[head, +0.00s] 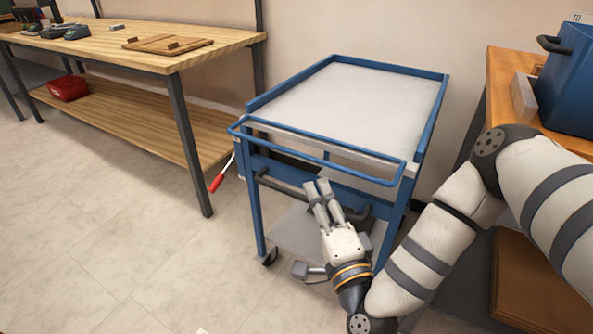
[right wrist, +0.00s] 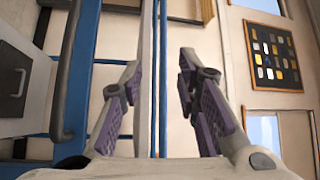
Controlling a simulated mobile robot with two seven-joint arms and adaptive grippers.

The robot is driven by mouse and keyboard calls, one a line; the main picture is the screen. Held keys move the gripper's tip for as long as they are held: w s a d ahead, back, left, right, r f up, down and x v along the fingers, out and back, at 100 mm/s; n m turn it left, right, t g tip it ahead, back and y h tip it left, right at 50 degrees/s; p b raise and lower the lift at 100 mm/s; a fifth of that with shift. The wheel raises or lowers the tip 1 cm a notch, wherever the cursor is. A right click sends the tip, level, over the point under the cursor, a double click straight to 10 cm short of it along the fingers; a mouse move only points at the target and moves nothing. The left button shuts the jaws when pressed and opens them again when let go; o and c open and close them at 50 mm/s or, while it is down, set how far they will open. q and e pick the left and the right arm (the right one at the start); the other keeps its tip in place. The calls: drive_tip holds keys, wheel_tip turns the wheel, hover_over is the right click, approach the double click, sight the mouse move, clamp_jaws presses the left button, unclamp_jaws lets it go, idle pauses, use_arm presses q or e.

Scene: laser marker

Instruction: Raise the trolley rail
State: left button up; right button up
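The trolley (head: 345,95) has a blue frame, a grey top and a lower shelf. Its blue tubular rail (head: 310,159) crosses the near end just below the top and sticks out towards me. A dark handle (head: 272,184) runs beneath the rail. My right gripper (head: 322,187) is in front of this end, fingers pointing up at the rail, below it and overlapping the handle in the picture. In the right wrist view its fingers (right wrist: 160,95) are spread, with thin blue bars showing between them. Contact with the rail cannot be told. My left gripper is out of view.
A red-gripped lever (head: 218,180) hangs at the trolley's left side. A wooden workbench (head: 150,45) with a red bin (head: 68,88) stands at left. An orange-topped table with a blue case (head: 568,85) is at right. Floor at front left is clear.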

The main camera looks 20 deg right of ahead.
sight(302, 155)
drive_tip(key=w, duration=0.4)
drive_tip(key=w+r, duration=0.1)
drive_tip(key=w, duration=0.3)
drive_tip(key=w+d+r, duration=0.1)
drive_tip(key=w, duration=0.3)
drive_tip(key=shift+d+r, duration=0.1)
drive_tip(key=shift+s, duration=0.1)
clamp_jaws()
